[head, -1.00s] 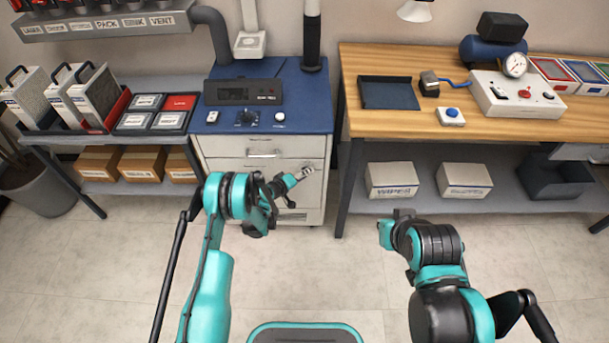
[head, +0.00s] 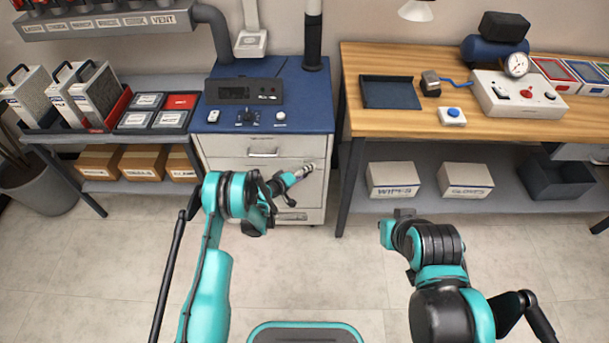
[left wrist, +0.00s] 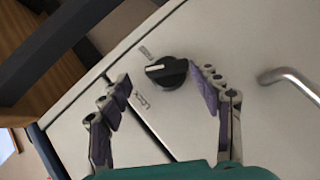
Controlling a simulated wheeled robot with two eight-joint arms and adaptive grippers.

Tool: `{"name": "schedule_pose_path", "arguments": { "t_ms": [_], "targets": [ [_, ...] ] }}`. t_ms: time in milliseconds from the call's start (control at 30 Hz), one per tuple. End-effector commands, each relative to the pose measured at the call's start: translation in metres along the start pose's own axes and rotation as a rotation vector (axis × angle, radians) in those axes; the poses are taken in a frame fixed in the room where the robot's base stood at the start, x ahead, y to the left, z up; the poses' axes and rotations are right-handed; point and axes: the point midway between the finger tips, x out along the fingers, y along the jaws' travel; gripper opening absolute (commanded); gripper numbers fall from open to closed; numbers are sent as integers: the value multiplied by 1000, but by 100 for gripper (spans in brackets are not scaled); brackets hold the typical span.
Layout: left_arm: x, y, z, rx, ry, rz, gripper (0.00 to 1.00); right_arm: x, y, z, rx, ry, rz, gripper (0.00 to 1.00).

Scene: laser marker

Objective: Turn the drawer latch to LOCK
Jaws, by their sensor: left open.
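The drawer latch is a round black knob (left wrist: 168,73) with a white pointer mark, on the pale cabinet front (left wrist: 190,35). In the left wrist view its pointer is toward the picture's left, between the LOCK label (left wrist: 142,101) and another small label (left wrist: 145,52) that I cannot read. My left gripper (left wrist: 160,80) is open, with one finger on each side of the knob; the right-hand finger is very close, and contact is unclear. In the head view my left gripper (head: 301,172) is at the cabinet front and hides the latch. My right gripper (head: 400,216) hangs over the floor, its fingers unclear.
The cabinet's blue top (head: 310,115) carries a control panel (head: 243,92) and knobs. A drawer handle (head: 263,153) is above and left of my left gripper. A wooden workbench (head: 430,145) stands to the right. The floor in front is clear.

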Motion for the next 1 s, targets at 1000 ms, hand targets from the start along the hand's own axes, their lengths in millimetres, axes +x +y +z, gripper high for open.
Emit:
{"name": "schedule_pose_path", "arguments": {
  "t_ms": [1000],
  "targets": [
    [-27,76,-24,45,-46,-48,64,-3,0,-2,0,0,0,0]
  ]
}}
